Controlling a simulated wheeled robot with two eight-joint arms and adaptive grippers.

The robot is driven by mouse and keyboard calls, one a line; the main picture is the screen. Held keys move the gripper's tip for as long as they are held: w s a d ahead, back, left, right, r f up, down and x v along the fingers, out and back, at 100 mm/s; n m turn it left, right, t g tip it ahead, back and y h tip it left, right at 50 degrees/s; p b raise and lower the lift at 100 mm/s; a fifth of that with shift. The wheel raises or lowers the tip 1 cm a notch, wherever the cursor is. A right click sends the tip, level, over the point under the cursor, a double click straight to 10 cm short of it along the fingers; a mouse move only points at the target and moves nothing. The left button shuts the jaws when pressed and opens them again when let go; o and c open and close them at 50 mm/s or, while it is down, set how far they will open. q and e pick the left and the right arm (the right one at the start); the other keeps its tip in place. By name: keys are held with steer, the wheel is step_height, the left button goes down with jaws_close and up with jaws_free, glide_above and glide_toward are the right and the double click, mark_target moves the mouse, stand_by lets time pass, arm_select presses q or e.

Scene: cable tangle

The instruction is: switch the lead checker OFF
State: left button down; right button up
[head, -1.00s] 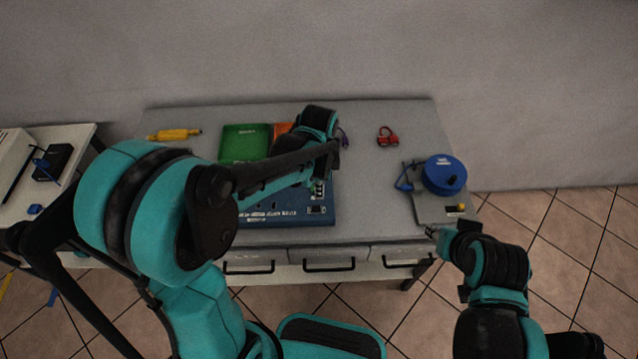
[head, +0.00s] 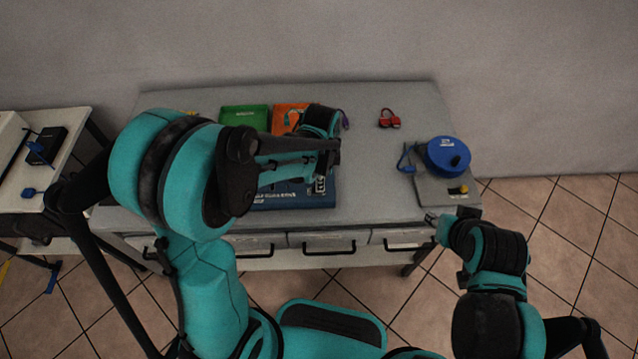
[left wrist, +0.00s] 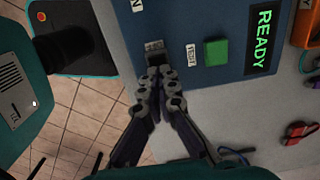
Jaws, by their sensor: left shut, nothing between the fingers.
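The lead checker is a blue box (head: 290,197) near the front of the table, partly covered by my left arm in the head view. In the left wrist view its blue face (left wrist: 205,92) carries a lit green READY display (left wrist: 263,38), a green button (left wrist: 216,52) beside a TEST label, and a dark switch (left wrist: 156,58) under a small label. My left gripper (left wrist: 153,76) is shut and empty, its tips at the switch and partly hiding it; contact is unclear. My right gripper (head: 430,217) is by the table's front right edge, too small to read.
A green tray (head: 244,115) and an orange tray (head: 286,115) stand behind the checker. A red item (head: 389,119) and a blue reel (head: 447,155) on a grey plate are to the right. The table (head: 370,160) is clear between them.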

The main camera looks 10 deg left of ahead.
arm_select(q)
steer(key=shift+s+d+f, duration=0.2)
steer(key=shift+f, duration=0.1)
steer(key=shift+a, duration=0.15)
steer(key=shift+s+a, duration=0.1)
steer(key=shift+a, duration=0.35)
steer(key=shift+a+r, duration=0.15)
steer(key=shift+r, duration=0.05)
steer(key=r+p, duration=0.4)
steer(key=r, duration=0.1)
steer(key=shift+d+r+p, duration=0.1)
steer(key=shift+d+p, duration=0.1)
steer(key=shift+p, duration=0.1)
step_height(320, 180, up, 9)
steer(key=p, duration=0.2)
